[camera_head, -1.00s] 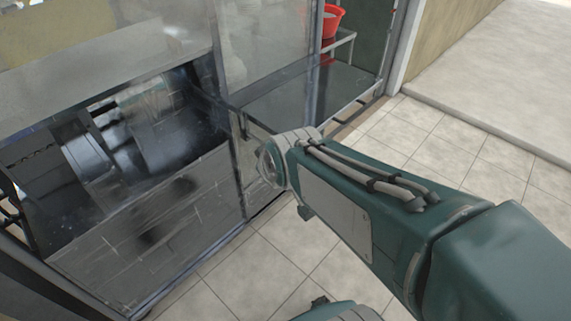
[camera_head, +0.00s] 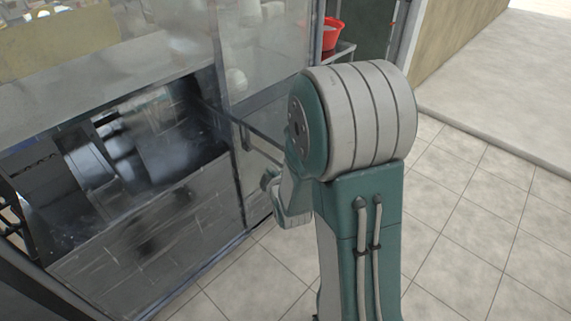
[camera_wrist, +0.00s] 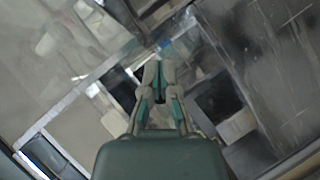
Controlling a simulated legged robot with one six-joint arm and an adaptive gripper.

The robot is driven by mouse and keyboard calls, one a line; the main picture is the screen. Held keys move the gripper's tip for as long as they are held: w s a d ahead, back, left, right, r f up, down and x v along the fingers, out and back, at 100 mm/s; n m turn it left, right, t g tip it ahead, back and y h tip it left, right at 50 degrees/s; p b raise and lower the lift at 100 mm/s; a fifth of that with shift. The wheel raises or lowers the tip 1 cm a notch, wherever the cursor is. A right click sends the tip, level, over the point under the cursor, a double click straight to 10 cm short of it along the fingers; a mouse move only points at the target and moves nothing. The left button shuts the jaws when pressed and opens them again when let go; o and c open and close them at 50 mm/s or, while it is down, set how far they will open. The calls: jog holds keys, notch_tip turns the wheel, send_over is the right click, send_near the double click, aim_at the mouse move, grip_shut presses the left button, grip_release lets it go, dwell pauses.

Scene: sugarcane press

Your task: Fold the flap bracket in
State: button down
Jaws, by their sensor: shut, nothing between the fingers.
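The steel press cabinet has a dark opening (camera_head: 130,140) on its front in the head view. A thin dark bar (camera_head: 240,125), which looks like the flap bracket, sticks out from the opening's upper right corner. Its outer end runs towards my arm, and I cannot tell whether they touch. My gripper (camera_wrist: 159,74) shows in the wrist view with its fingers together and empty, in front of the cabinet's panels. I cannot make out the bracket surely there. In the head view my arm hides the fingers.
A clear panel (camera_head: 270,50) stands above the opening, and a scuffed metal panel (camera_head: 150,235) lies below it. A red bucket (camera_head: 332,33) stands on a shelf behind. The tiled floor (camera_head: 470,240) on the right is clear.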

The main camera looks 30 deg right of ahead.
jog(key=s+d+f+n+t+h, duration=0.2)
jog(key=f+n, duration=0.3)
jog(key=f, duration=0.3)
jog(key=shift+s+d+f+t, duration=0.25)
jog(key=shift+s+d+t, duration=0.35)
jog(key=shift+s+t, duration=0.2)
jog(key=shift+w, duration=0.15)
jog(key=d+x, duration=0.3)
jog(key=x, duration=0.9)
jog(key=shift+d, duration=0.15)
